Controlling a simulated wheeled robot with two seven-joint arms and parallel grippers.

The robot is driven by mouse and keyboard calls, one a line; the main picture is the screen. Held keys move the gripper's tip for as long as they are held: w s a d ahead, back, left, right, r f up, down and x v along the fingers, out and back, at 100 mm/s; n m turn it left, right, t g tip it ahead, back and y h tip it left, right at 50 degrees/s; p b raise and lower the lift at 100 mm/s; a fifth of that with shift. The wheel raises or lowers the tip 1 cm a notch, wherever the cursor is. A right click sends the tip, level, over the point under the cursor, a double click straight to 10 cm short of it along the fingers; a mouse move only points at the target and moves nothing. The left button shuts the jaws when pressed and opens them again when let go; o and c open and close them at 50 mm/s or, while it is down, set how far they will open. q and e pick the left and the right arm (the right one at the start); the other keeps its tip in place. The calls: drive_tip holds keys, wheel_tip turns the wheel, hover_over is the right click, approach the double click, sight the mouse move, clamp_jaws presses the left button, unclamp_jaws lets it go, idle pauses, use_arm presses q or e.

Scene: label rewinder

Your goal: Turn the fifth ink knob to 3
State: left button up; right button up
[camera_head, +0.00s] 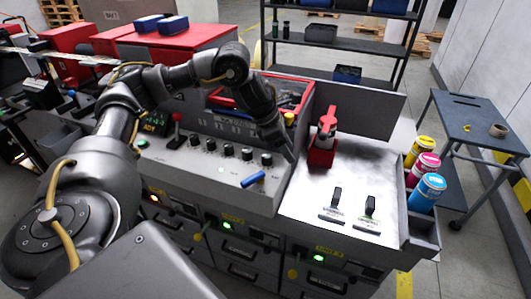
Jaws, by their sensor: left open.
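A row of several black ink knobs runs along the sloped grey panel (215,175) of the machine. The knob at the right end of the row (266,159), which looks like the fifth, stands just left of my left gripper (289,153). My left gripper points down over the right end of the panel, and its jaws are open. It looks apart from the knob, though small gaps are hard to tell. Where the knob's pointer stands is too small to read. My right gripper is not in view.
A blue handle (252,179) sticks out below the knobs, and a red-knobbed lever (177,118) stands left of them. A red clamp-like device (322,140) and two black switches (336,197) are on the metal top to the right. Ink bottles (426,190) stand at the right edge.

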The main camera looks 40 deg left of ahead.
sight(266, 155)
use_arm(q)
drive_tip(key=s+a+r+g, duration=0.1)
drive_tip(key=s+a+r, duration=0.45)
drive_tip(key=a, duration=0.45)
drive_tip(key=shift+m+y, duration=0.4)
drive_tip(key=x, duration=0.3)
drive_tip(key=p+x, duration=0.1)
drive_tip(key=x, duration=0.7)
drive_tip(key=shift+w+d+r+p, duration=0.2)
drive_tip(key=shift+w+d+p, duration=0.1)
drive_tip(key=shift+w, duration=0.05)
drive_tip(key=c, duration=1)
